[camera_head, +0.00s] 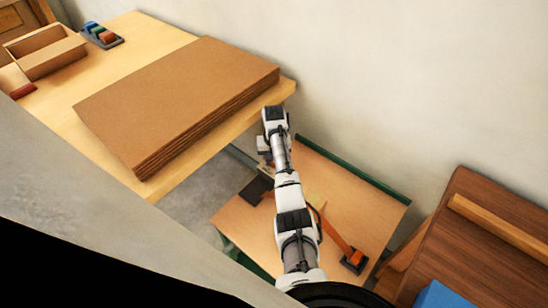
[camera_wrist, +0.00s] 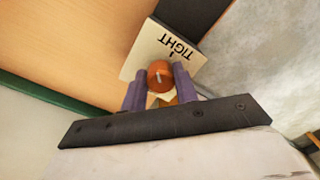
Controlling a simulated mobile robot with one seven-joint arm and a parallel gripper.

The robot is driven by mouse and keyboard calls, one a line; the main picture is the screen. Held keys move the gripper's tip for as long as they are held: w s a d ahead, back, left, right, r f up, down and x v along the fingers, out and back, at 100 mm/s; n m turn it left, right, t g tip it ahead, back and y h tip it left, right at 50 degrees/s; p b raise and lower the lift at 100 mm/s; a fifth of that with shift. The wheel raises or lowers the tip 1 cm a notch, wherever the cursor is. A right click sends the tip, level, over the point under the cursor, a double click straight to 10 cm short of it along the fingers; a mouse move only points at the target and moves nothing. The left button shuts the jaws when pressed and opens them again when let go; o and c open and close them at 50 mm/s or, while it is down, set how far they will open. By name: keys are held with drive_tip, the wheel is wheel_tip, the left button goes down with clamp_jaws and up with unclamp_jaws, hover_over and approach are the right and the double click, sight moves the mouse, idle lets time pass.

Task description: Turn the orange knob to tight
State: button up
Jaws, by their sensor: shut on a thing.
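In the wrist view, the orange knob (camera_wrist: 159,68) sits between the two purple fingers of my gripper (camera_wrist: 161,79), which is shut on it. A short pale line shows on the knob's face. Just beyond the knob is a cream plate (camera_wrist: 147,48) with the word TIGHT, upside down in this view, and a small dark tick by it. I cannot tell whether the pale line meets that tick. In the head view, my arm reaches over the low wooden table (camera_head: 340,205); the knob cannot be made out there.
A dark block (camera_wrist: 190,14) adjoins the plate in the wrist view. A higher table with stacked brown boards (camera_head: 185,95) stands left of my arm. An orange lever on a dark base (camera_head: 354,260) is at the low table's right. A pale wall (camera_head: 400,80) stands behind.

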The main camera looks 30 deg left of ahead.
drive_tip(key=m, duration=0.4)
drive_tip(key=shift+m+p, duration=0.3)
drive_tip(key=shift+p, duration=0.1)
drive_tip(key=m, duration=0.4)
drive_tip(key=shift+a, duration=0.1)
drive_tip(key=o, duration=1)
drive_tip(key=shift+c, duration=0.2)
drive_tip(key=shift+r, duration=0.1)
wheel_tip(320, 180, up, 14)
drive_tip(key=shift+b, duration=0.35)
drive_tip(key=shift+f, duration=0.2)
